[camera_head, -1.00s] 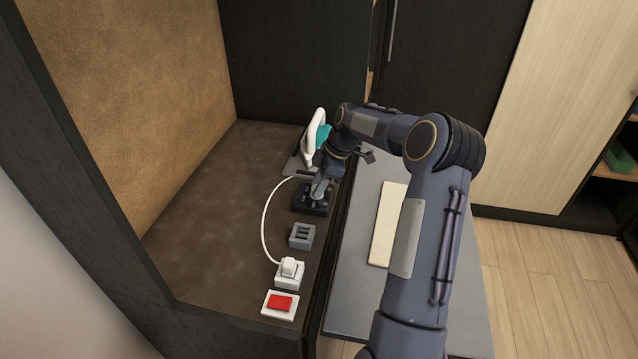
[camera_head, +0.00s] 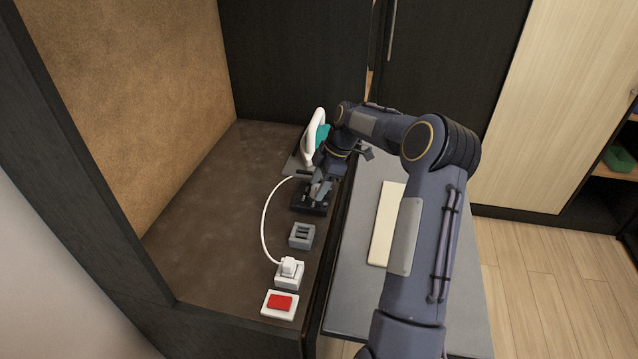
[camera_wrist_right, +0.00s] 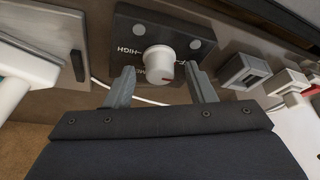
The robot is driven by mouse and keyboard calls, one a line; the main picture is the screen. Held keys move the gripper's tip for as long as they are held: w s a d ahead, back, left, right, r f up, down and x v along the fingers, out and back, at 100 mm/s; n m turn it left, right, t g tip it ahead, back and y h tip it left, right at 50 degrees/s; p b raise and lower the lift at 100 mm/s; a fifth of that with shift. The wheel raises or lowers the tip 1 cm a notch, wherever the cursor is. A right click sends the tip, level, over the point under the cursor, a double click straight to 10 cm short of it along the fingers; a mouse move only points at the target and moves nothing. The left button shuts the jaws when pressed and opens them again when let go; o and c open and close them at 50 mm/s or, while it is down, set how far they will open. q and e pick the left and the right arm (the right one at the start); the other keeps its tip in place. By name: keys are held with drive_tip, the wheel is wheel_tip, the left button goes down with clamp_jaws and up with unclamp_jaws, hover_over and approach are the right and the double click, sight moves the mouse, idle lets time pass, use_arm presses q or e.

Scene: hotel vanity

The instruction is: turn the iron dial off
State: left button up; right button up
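The iron (camera_head: 313,138), white and teal, stands on a grey plate at the back of the brown counter. The panel also shows in the head view (camera_head: 300,203), with the knob hidden by my gripper. My right gripper (camera_wrist_right: 161,88) is open, with one finger on each side of the knob and a visible gap to each. My left gripper is out of view.
A grey socket block (camera_head: 302,236), a white plug in its socket (camera_head: 289,272) with a white cord, and a red switch (camera_head: 280,303) line the counter's right edge. A grey board (camera_head: 360,290) with a pale strip (camera_head: 386,225) lies to the right. The counter's left side is clear.

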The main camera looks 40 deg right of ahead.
drive_tip(key=v, duration=0.7)
drive_tip(key=shift+d+r+b, duration=0.15)
drive_tip(key=shift+r+b, duration=0.15)
drive_tip(key=shift+r, duration=0.05)
drive_tip(key=shift+s, duration=0.1)
